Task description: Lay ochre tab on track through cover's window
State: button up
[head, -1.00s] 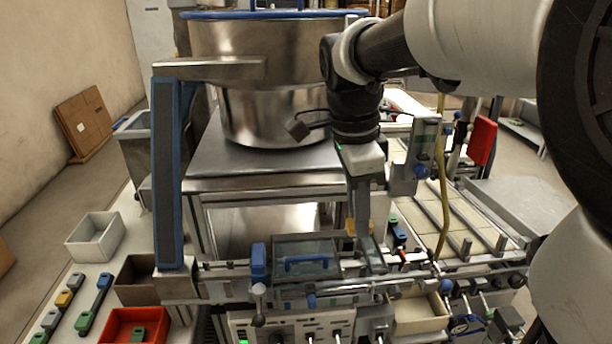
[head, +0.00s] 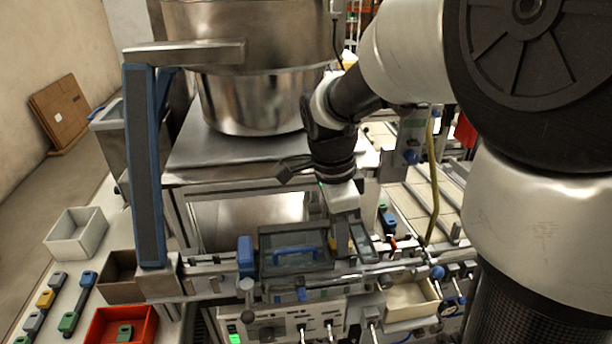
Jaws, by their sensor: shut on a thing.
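My gripper (head: 350,240) points down at the track (head: 400,267), just right of the dark see-through cover (head: 293,262) with its blue handle (head: 296,252). The fingers are close over the rail and partly merge with the grey parts there. An ochre piece shows at the fingers in the earlier head view; now it is hidden behind them. The gripper is shut on it. I cannot tell whether the tab touches the track, nor make out the window's edges. Another ochre tab (head: 46,299) lies on the left bench.
A red bin (head: 100,325) with a green tab, a brown bin (head: 120,270) and a white bin (head: 75,232) stand at left. A steel bowl (head: 245,85) stands behind. A blue-grey post (head: 145,165) rises left of the cover. A cream tray (head: 410,298) sits below right.

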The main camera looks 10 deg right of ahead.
aim_at(332, 244)
jog(key=shift+f+b, duration=0.55)
jog(key=shift+f, duration=0.1)
jog(key=o, duration=1)
jog(key=shift+r, duration=0.1)
notch_tip(332, 244, up, 12)
jog(key=a+p, duration=0.1)
jog(key=shift+s+d+f+n+t+y, duration=0.2)
jog(key=shift+s+n+t, duration=0.75)
jog(key=shift+s+n, duration=1.55)
jog(key=shift+s+d+f+n+t+y, duration=0.2)
jog(key=shift+s+n+t, duration=1)
jog(key=shift+n, duration=2.3)
jog(key=shift+s+d+f+n+t+y, duration=0.25)
jog(key=shift+s+n+t, duration=0.4)
jog(key=shift+s+n, duration=1.95)
